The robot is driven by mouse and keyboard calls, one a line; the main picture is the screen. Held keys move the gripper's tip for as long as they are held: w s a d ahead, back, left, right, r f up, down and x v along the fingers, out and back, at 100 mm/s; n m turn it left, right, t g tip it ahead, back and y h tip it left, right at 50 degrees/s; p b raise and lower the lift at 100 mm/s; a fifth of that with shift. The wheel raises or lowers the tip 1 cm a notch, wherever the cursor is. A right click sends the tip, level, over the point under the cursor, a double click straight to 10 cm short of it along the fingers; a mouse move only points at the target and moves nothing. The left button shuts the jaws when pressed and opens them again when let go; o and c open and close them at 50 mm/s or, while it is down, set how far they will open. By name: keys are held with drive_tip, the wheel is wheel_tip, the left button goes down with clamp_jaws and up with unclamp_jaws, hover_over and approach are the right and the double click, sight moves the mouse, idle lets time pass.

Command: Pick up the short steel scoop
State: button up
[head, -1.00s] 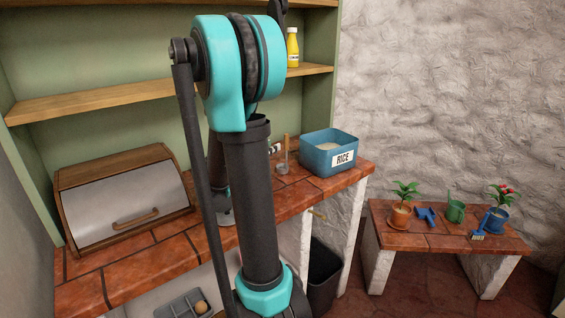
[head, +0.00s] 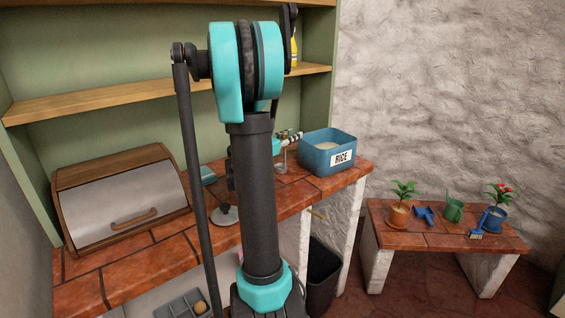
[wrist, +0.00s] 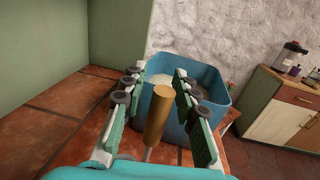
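The scoop stands upright on the counter, with a wooden handle (wrist: 158,113) rising in the wrist view. Its lower steel part (head: 281,165) shows in the head view beside the rice bin. My gripper (wrist: 159,75) is open, with one finger on each side of the handle and gaps on both sides. In the head view my gripper (head: 289,138) is at the scoop's top and hides most of the handle. The scoop's lower end is hidden in the wrist view.
The blue rice bin (head: 317,159) stands just beyond the scoop. A breadbox (head: 122,203) is at the left of the tiled counter (head: 172,245), with a round metal piece (head: 224,215) nearer the front edge. A shelf (head: 110,101) runs above.

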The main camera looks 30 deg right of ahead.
drive_tip(key=shift+d, duration=0.2)
clamp_jaws()
idle(0.5)
